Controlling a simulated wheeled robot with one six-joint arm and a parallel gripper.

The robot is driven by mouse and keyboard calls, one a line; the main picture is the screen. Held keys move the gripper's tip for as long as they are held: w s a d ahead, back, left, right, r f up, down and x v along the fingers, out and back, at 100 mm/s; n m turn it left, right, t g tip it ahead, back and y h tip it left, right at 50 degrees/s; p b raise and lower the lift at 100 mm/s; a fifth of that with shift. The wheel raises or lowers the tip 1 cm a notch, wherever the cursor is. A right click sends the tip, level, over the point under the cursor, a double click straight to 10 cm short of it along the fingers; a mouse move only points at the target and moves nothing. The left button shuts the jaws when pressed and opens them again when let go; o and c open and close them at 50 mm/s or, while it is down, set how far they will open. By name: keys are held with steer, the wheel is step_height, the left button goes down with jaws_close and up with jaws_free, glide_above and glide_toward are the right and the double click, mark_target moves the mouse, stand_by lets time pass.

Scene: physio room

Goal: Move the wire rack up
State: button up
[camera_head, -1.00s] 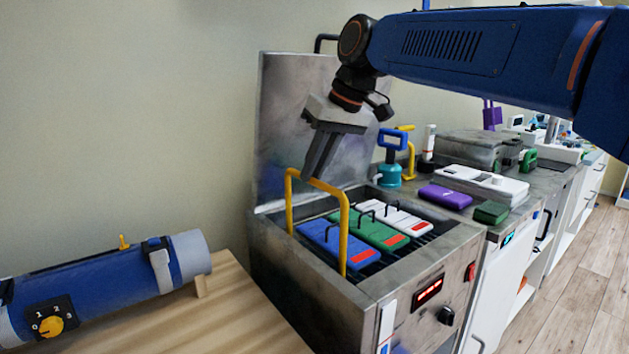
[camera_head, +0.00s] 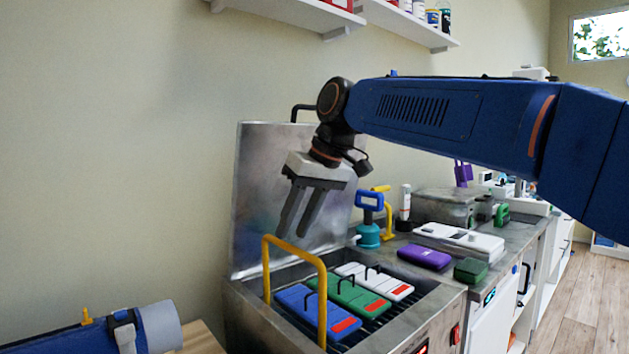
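The wire rack (camera_head: 322,303) sits low in an open metal tank (camera_head: 240,302). Its tall yellow handle rises above the rim, and dark wires show around the packs. Blue (camera_head: 317,311), green (camera_head: 352,296) and white (camera_head: 378,281) packs, each with red patches and a small black loop, lie in it. My gripper (camera_head: 292,236) hangs just above the yellow handle's top bar, pointing down and slightly tilted. Its two fingers are apart with nothing visible between them. Whether a fingertip touches the bar cannot be told.
The tank's raised lid (camera_head: 255,190) stands behind my gripper. A teal pump (camera_head: 369,233), purple case (camera_head: 424,257), green box (camera_head: 470,270) and white device (camera_head: 458,241) stand on the counter. A blue cylinder (camera_head: 90,335) lies at lower left. Shelves (camera_head: 400,20) hang above.

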steer(key=v, duration=1.5)
steer(key=shift+d+r, duration=0.2)
steer(key=shift+r, duration=0.05)
steer(key=s+d+f+m+t+h, duration=0.1)
steer(key=s+d+f+m+h, duration=0.15)
steer(key=s+d+f, duration=0.8)
steer(key=s+d+f+m+t+h, duration=0.1)
steer(key=s+d+f+m+t, duration=0.2)
steer(key=d+f, duration=1.45)
steer(key=s+d+f+m, duration=0.1)
steer(key=s+f, duration=0.3)
steer(key=f, duration=0.4)
steer(key=s+d+f+m+g+h, duration=0.1)
steer(key=s+d+f+m, duration=0.1)
steer(key=f, duration=0.6)
steer(key=shift+s+d+f, duration=0.35)
steer(key=shift+s+d, duration=0.2)
steer(key=shift+s, duration=0.55)
steer(key=shift+a, duration=0.1)
